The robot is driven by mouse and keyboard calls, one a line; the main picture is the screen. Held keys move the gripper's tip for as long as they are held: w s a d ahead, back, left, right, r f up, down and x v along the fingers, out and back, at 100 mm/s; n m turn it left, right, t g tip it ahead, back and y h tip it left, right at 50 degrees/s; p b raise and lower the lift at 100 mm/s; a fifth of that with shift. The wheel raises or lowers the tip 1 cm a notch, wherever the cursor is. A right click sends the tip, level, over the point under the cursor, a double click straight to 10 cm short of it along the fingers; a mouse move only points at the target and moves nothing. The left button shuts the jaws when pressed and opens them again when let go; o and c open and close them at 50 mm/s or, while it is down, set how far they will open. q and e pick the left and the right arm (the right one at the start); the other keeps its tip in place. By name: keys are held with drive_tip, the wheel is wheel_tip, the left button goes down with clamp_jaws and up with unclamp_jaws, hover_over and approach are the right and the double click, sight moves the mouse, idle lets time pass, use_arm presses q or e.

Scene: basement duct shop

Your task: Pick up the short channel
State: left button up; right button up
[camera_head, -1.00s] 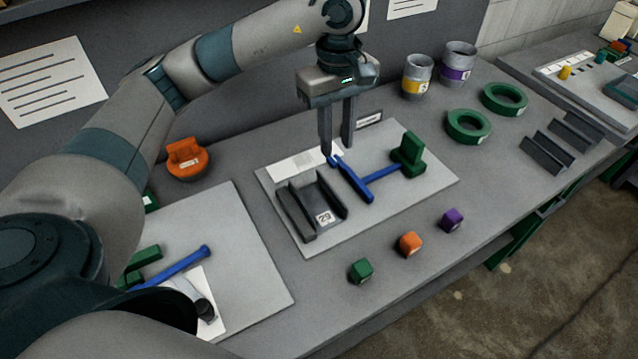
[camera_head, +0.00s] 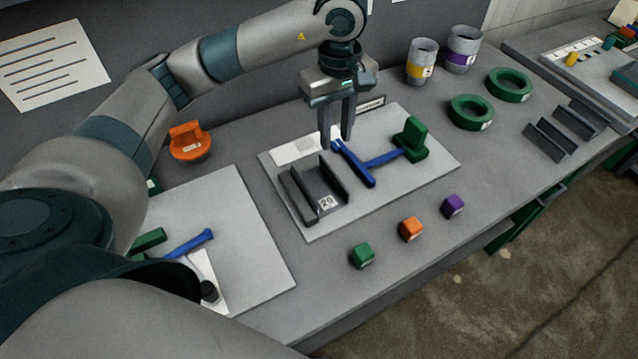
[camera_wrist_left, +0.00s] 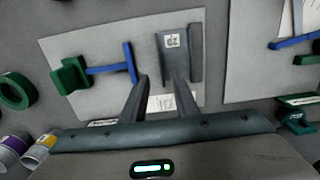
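The short channel (camera_head: 318,190) is a dark grey U-shaped piece labelled "20", lying open side up on the left part of a light grey board (camera_head: 312,231). It also shows in the left wrist view (camera_wrist_left: 174,62). My left gripper (camera_head: 336,142) points down behind the channel, near the far end of a blue T-shaped piece. In the left wrist view its two fingers (camera_wrist_left: 160,82) are apart with nothing between them; the channel lies just beyond their tips. I cannot tell the exact height of the tips. My right gripper is not in view.
The blue T-shaped piece (camera_head: 357,166) and a green block (camera_head: 412,140) share the board. Green, orange and purple cubes (camera_head: 411,229) sit in front. Green rings (camera_head: 471,112), cups (camera_head: 422,62) and other grey channels (camera_head: 549,139) stand right. An orange holder (camera_head: 189,142) stands left.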

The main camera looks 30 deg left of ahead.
sight(334, 173)
use_arm(q)
wheel_tip(334, 173, down, 4)
drive_tip(key=shift+r+p, duration=0.1)
drive_tip(key=shift+p, duration=0.5)
wheel_tip(334, 173, down, 4)
drive_tip(key=shift+r+p, duration=0.15)
drive_tip(key=shift+p, duration=0.45)
drive_tip(key=shift+f, duration=0.4)
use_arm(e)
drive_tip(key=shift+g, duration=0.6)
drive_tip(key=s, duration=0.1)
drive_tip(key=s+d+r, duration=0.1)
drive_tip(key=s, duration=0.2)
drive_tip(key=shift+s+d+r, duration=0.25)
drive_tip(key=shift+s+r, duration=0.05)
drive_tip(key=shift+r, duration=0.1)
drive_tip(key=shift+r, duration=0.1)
use_arm(q)
drive_tip(key=shift+f+p, duration=0.4)
drive_tip(key=shift+p, duration=0.1)
wheel_tip(334, 173, down, 4)
drive_tip(key=shift+r+p, duration=0.15)
drive_tip(key=shift+p, duration=0.9)
drive_tip(key=shift+f, duration=0.35)
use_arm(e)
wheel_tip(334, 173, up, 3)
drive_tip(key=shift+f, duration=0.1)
